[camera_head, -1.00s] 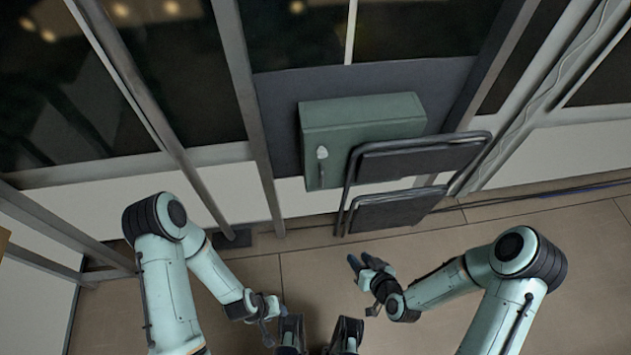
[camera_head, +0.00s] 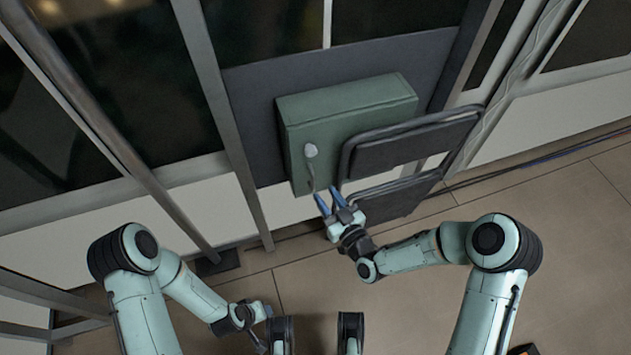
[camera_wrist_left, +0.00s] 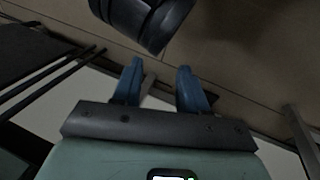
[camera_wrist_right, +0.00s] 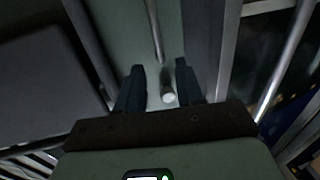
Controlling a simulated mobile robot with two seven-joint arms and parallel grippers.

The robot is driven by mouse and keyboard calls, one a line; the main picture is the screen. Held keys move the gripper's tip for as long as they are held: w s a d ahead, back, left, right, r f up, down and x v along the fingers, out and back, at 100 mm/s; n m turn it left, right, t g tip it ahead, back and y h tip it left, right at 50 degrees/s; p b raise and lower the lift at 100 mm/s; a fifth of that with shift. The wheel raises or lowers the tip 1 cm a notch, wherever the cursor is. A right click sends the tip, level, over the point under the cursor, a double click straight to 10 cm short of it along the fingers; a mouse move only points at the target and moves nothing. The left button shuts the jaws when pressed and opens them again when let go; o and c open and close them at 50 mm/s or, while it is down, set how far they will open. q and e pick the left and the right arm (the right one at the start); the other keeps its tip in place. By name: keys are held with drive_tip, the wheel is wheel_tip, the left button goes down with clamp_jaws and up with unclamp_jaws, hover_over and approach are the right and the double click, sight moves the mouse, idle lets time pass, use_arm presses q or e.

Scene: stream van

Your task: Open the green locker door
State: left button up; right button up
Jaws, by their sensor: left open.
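The green locker (camera_head: 345,105) is fixed to the dark grey wall panel, and its door looks shut. A handle with a pale round mount (camera_head: 311,150) and a thin bar hanging down is on its front left. My right gripper (camera_head: 327,197) is open just below the locker, close to the handle's lower end. In the right wrist view the handle's bar (camera_wrist_right: 156,35) runs between and beyond the open fingers (camera_wrist_right: 161,83), with its pale end near them; I cannot tell if they touch. My left gripper (camera_wrist_left: 160,85) is open and empty, low over the floor.
A folded dark chair (camera_head: 415,145) with a metal frame stands right against the locker's front, covering its lower right. A metal post (camera_head: 220,110) stands to the left. The tiled floor (camera_head: 570,210) is open at the right.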

sight(314, 179)
drive_tip(key=x, duration=0.6)
drive_tip(key=shift+b, duration=0.35)
clamp_jaws()
